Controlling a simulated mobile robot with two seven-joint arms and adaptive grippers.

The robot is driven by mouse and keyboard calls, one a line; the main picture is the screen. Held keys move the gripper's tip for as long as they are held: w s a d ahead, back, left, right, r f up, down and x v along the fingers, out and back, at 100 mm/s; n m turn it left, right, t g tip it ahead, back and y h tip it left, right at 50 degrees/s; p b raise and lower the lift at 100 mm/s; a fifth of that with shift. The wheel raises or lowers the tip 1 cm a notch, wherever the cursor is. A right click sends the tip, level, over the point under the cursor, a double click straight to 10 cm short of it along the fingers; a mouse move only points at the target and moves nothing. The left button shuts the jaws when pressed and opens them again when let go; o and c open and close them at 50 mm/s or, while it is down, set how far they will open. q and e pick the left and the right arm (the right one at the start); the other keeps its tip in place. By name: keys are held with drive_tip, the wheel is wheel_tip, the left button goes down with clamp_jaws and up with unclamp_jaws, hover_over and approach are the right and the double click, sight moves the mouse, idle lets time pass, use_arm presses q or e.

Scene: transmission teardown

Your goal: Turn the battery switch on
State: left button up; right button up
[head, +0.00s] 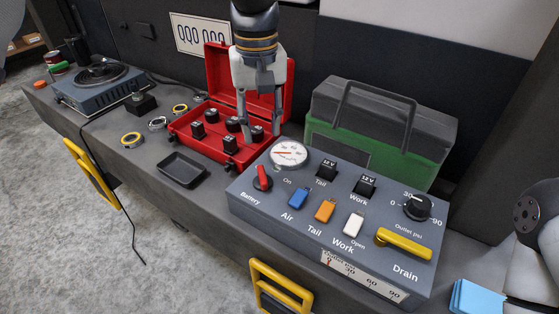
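The battery switch is a red knob (262,182) on a dark base at the left end of the grey control panel (236,208). "Battery" is printed below it and "On" to its right. Its pointer stands roughly upright, not clearly at "On". My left gripper (259,133) hangs down from the top of the head view, over the right part of the open red case. Its fingers are spread apart with nothing seen held between them. It is above and behind the knob, apart from it. My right gripper is not in view.
The panel also carries a gauge (289,153), blue (298,197), orange (325,210) and white (353,223) switches, a yellow drain lever (404,244) and a dial (417,207). The red case (205,148) holds several black blocks. A green-and-black toolbox (425,165) stands behind. A black tray (182,170) lies left.

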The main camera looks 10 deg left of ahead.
sight(262, 173)
use_arm(q)
drive_tip(key=f, duration=1.1)
drive_tip(key=shift+s+f, duration=0.3)
drive_tip(key=shift+s, duration=0.1)
clamp_jaws()
